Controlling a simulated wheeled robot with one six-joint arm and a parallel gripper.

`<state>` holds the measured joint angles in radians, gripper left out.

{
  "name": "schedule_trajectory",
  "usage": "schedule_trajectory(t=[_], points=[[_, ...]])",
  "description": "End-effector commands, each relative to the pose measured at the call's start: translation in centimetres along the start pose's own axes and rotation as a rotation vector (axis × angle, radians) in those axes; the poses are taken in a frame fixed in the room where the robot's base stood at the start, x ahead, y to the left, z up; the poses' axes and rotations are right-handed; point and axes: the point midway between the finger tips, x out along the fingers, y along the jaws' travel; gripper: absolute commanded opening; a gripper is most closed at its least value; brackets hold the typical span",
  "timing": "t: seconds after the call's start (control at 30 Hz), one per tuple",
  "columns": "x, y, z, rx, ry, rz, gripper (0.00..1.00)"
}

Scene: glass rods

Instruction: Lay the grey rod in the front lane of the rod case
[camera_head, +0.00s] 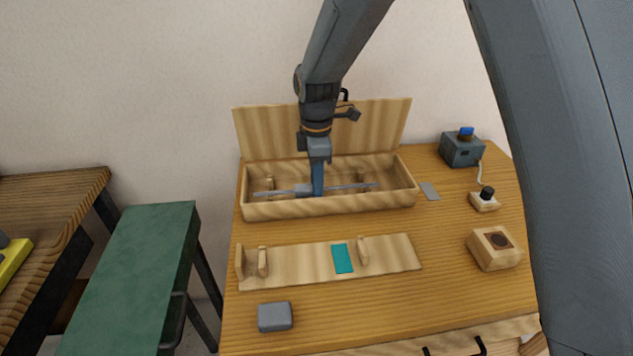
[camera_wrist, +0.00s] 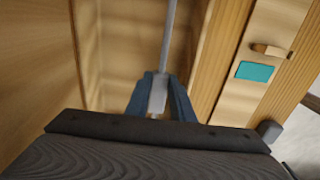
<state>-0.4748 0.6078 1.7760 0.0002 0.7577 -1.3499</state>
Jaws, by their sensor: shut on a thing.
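The grey rod (camera_head: 350,187) lies level across the inside of the open wooden rod case (camera_head: 330,207), along its length. My gripper (camera_head: 317,190) reaches down into the case and is shut on the rod near its middle. In the wrist view the rod (camera_wrist: 169,40) runs up from between the blue fingers of my gripper (camera_wrist: 160,95). The case (camera_wrist: 205,60) shows on both sides of it there. I cannot tell whether the rod touches the case floor. The lane supports are partly hidden.
The case lid (camera_head: 375,125) stands open at the back. In front is a wooden rack (camera_head: 305,262) with upright pegs and a teal patch (camera_head: 342,258). A wooden block with a dark round top (camera_head: 495,248) and a dark box (camera_head: 461,150) stand right.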

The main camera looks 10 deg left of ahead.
Motion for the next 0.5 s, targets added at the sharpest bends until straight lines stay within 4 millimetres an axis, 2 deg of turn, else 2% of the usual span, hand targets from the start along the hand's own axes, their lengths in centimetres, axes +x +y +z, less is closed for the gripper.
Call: schedule_trajectory(t=[0.5], points=[[0.74, 0.00, -0.01, 0.000, 0.000, 0.000, 0.00]])
